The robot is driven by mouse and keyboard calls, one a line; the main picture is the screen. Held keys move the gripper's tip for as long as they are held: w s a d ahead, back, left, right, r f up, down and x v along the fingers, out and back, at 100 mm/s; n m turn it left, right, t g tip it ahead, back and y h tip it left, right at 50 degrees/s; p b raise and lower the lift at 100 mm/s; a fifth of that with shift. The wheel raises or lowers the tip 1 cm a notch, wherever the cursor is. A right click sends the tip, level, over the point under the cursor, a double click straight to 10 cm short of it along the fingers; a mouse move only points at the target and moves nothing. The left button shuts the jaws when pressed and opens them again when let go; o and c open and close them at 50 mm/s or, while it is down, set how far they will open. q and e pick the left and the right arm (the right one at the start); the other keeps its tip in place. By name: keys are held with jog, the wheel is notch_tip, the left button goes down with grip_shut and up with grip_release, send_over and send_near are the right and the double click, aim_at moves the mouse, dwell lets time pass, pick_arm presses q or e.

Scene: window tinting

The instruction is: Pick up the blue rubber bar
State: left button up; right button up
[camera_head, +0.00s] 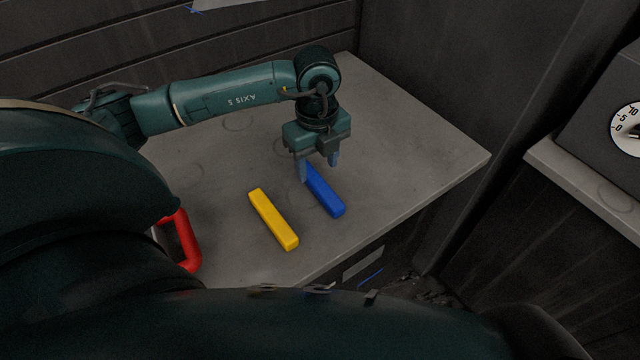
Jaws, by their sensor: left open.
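The blue rubber bar (326,192) lies flat on the grey table, slanting from upper left to lower right. My left gripper (318,172) points down over the bar's far end, its fingers apart and open. One finger shows at the left side of the bar and the other beyond its far end to the right. I cannot tell whether the fingers touch the bar or how high they are above the table. The near part of the bar is uncovered. My right gripper is not in view.
A yellow bar (273,219) lies left of the blue bar, roughly parallel, with a gap between. The grey table (420,150) is clear to the right. A red handle-like part (188,240) shows at the left. A box with a dial (628,128) stands far right.

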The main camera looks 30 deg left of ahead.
aim_at(320, 184)
pick_arm(q)
jog(key=shift+w+f+p, duration=0.25)
jog(key=shift+f+p, duration=0.1)
jog(key=shift+f, duration=1.2)
jog(key=shift+w+f+p, duration=0.2)
jog(key=shift+f+p, duration=0.1)
jog(key=shift+f, duration=1.2)
jog(key=shift+c, duration=0.3)
jog(key=c, duration=1)
